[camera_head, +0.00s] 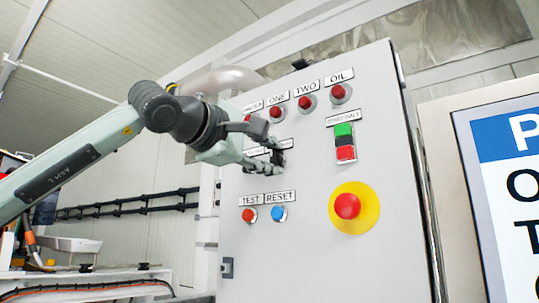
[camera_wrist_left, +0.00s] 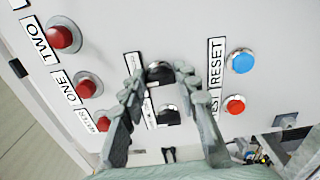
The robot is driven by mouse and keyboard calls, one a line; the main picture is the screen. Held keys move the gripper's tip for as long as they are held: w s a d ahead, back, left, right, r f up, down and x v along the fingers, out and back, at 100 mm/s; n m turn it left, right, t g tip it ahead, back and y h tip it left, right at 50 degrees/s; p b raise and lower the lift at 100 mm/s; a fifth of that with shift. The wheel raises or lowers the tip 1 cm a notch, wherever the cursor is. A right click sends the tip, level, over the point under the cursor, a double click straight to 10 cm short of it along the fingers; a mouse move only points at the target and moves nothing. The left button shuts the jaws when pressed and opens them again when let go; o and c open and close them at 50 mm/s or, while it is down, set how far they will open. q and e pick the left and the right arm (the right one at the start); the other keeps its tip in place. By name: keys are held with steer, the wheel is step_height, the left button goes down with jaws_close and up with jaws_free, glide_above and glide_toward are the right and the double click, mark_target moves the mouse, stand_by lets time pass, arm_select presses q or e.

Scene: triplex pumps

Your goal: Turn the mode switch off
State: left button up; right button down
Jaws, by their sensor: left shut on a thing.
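A light grey control panel (camera_head: 300,235) stands ahead. Two black switch knobs sit in its middle row. The farther knob (camera_wrist_left: 160,72) from my wrist camera lies between the fingertips of my left gripper (camera_wrist_left: 159,75), which is shut on it. In the head view my left gripper (camera_head: 274,156) reaches this knob from the left, at the panel face. The second black knob (camera_wrist_left: 168,115) lies between the fingers, nearer the palm, clear of the tips. The knobs' labels are partly hidden and I cannot read the word mode on them. My right gripper is out of view.
Red lamps marked ONE (camera_head: 275,112), TWO (camera_head: 306,102) and OIL (camera_head: 340,92) line the top. A green and red button pair (camera_head: 345,141) and a red emergency button (camera_head: 347,206) are at right. TEST (camera_head: 249,215) and RESET (camera_head: 279,213) buttons are below.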

arm_select(q)
steer(key=shift+m, duration=0.3)
steer(key=o, duration=1.2)
steer(key=shift+c, duration=0.2)
steer(key=v, duration=1.2)
